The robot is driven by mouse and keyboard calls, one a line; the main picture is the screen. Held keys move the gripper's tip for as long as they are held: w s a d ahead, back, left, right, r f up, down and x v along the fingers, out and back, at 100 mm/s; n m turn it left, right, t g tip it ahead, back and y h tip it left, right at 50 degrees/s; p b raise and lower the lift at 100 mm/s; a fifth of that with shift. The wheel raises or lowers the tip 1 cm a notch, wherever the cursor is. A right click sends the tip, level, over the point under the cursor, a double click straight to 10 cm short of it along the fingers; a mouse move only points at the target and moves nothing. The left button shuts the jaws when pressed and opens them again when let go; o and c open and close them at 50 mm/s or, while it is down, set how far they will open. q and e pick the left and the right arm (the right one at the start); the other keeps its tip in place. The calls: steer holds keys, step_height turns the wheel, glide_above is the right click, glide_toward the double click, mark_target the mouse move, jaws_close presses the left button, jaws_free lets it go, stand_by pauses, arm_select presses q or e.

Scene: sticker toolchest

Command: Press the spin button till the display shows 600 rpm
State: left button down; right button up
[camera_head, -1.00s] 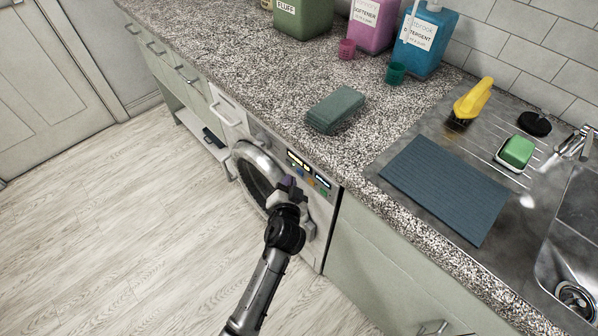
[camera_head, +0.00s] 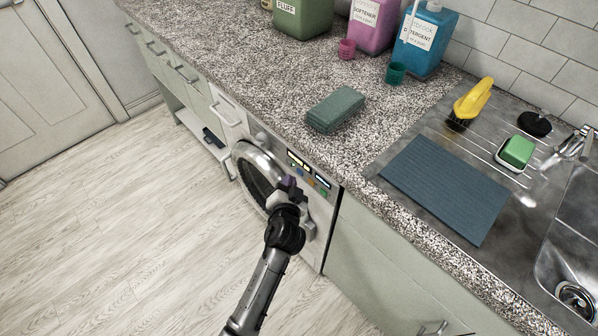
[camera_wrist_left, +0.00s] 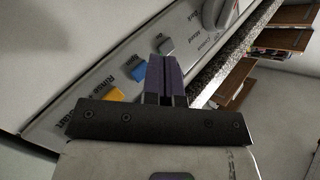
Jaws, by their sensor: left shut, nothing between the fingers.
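The washing machine (camera_head: 318,215) stands under the counter, with lit displays (camera_head: 298,161) too small to read and coloured buttons on its panel. In the left wrist view, a blue button (camera_wrist_left: 138,69) has a small label that looks like "Spin". An orange button (camera_wrist_left: 116,95) labelled "Rinse" and a grey button (camera_wrist_left: 166,47) sit on either side of it. My left gripper (camera_head: 289,184) is shut and empty in front of the panel. In the wrist view its fingertips (camera_wrist_left: 163,60) are beside the blue and grey buttons; I cannot tell whether they touch either.
The round washer door (camera_head: 258,175) is left of my gripper. The granite counter (camera_head: 240,70) overhangs the panel and holds a green sponge (camera_head: 335,109) and several bottles. The sink (camera_head: 565,245) is at the right. The floor (camera_head: 120,220) at the left is clear.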

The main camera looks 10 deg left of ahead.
arm_select(q)
steer(key=shift+w+d, duration=0.15)
steer(key=shift+w, duration=0.05)
steer(key=shift+w+d, duration=0.15)
steer(key=shift+w+d+b, duration=0.2)
steer(key=shift+w+b, duration=0.05)
steer(key=shift+b, duration=0.2)
stand_by(0.9)
steer(key=shift+s+a, duration=0.1)
steer(key=shift+s+a+r+p, duration=0.1)
steer(key=shift+s+p, duration=0.05)
steer(key=shift+p, duration=0.15)
steer(key=shift+s+a, duration=0.25)
steer(key=shift+s, duration=0.1)
